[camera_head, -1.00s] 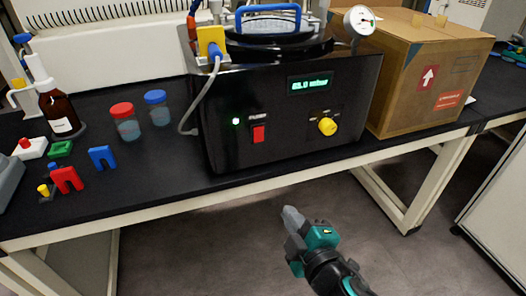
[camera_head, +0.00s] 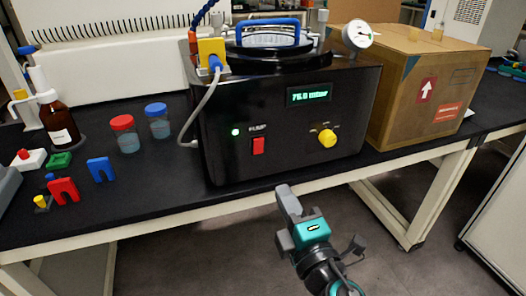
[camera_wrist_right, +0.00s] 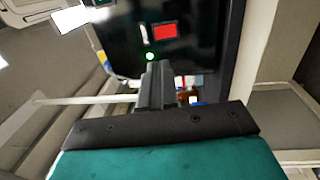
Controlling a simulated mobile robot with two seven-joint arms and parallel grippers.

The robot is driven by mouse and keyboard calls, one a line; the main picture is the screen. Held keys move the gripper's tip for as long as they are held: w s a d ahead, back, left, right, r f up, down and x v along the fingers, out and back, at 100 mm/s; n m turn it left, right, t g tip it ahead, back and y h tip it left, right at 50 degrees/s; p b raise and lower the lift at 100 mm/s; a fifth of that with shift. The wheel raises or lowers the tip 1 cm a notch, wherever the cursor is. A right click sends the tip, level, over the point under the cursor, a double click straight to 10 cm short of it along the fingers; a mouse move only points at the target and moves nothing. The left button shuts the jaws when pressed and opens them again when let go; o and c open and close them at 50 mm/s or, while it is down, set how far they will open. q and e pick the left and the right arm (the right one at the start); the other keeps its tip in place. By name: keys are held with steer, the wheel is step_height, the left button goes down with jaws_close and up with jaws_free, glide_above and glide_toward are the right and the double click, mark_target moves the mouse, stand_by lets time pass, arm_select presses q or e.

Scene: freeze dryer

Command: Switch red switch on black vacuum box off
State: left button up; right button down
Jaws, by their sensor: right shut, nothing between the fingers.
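The black vacuum box (camera_head: 232,166) stands on the black bench. Its red switch (camera_head: 258,146) is on the front face, right of a lit green light (camera_head: 236,132). The display (camera_head: 310,95) reads about 76.0 mbar. My right gripper (camera_head: 284,190) is shut and empty, in front of and below the box's front face, apart from the switch. In the right wrist view the shut fingers (camera_wrist_right: 157,75) point toward the box, with the red switch (camera_wrist_right: 164,31) and green light (camera_wrist_right: 150,56) beyond their tips. My left gripper is not in view.
A yellow knob (camera_head: 327,138) sits right of the switch. A cardboard box (camera_head: 410,115) stands right of the vacuum box. Two lidded jars (camera_head: 126,140), a brown bottle (camera_head: 60,122) and small red and blue parts lie left. The space before the bench is free.

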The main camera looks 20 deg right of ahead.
mark_target(258, 143)
steer(key=w, duration=0.4)
steer(key=w+r+p, duration=0.1)
steer(key=w, duration=0.3)
steer(key=w+p, duration=0.1)
steer(key=w, duration=0.4)
steer(key=shift+a+r, duration=0.2)
steer(key=shift+r, duration=0.1)
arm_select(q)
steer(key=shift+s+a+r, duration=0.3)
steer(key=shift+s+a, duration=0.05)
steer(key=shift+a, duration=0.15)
